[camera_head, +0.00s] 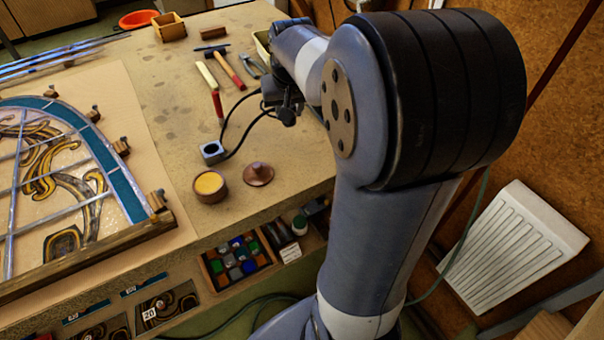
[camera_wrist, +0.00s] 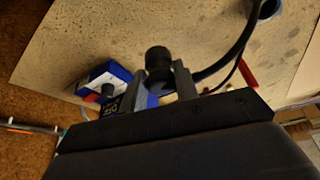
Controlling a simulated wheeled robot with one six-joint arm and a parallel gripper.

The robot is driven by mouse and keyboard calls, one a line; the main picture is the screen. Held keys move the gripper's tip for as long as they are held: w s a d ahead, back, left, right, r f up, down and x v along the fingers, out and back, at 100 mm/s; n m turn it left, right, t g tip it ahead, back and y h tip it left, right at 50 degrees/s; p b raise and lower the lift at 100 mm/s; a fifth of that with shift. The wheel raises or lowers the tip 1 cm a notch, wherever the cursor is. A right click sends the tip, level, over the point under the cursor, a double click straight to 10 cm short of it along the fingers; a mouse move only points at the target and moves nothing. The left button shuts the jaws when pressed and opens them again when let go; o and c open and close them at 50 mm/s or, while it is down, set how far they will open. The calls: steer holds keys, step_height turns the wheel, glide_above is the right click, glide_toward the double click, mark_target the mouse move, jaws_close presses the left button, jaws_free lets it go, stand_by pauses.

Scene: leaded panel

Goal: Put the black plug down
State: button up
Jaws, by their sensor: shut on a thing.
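My gripper (camera_wrist: 160,80) is shut on the black plug (camera_wrist: 157,58), whose round dark end shows between the two fingers in the wrist view. In the head view my gripper (camera_head: 284,108) is over the right part of the workbench (camera_head: 165,95), partly hidden by my arm. A black cable (camera_head: 238,128) runs from near my gripper to a small grey block with a round hole (camera_head: 212,152). The plug looks held above the bench; the exact gap cannot be told.
A blue and white box (camera_wrist: 105,82) lies near the bench edge, beside my gripper in the wrist view. A round yellow-topped pot (camera_head: 210,186), a brown lid (camera_head: 258,174) and several tools (camera_head: 228,72) stand on the bench. The leaded panel (camera_head: 75,180) fills the left.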

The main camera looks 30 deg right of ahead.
steer(key=shift+s+d+f+b, duration=0.95)
steer(key=shift+s+d+b, duration=0.15)
steer(key=shift+b, duration=0.15)
step_height(320, 180, down, 9)
steer(key=shift+f, duration=0.2)
jaws_close()
steer(key=shift+f, duration=0.1)
steer(key=o, duration=1.1)
jaws_free()
steer(key=v, duration=1.2)
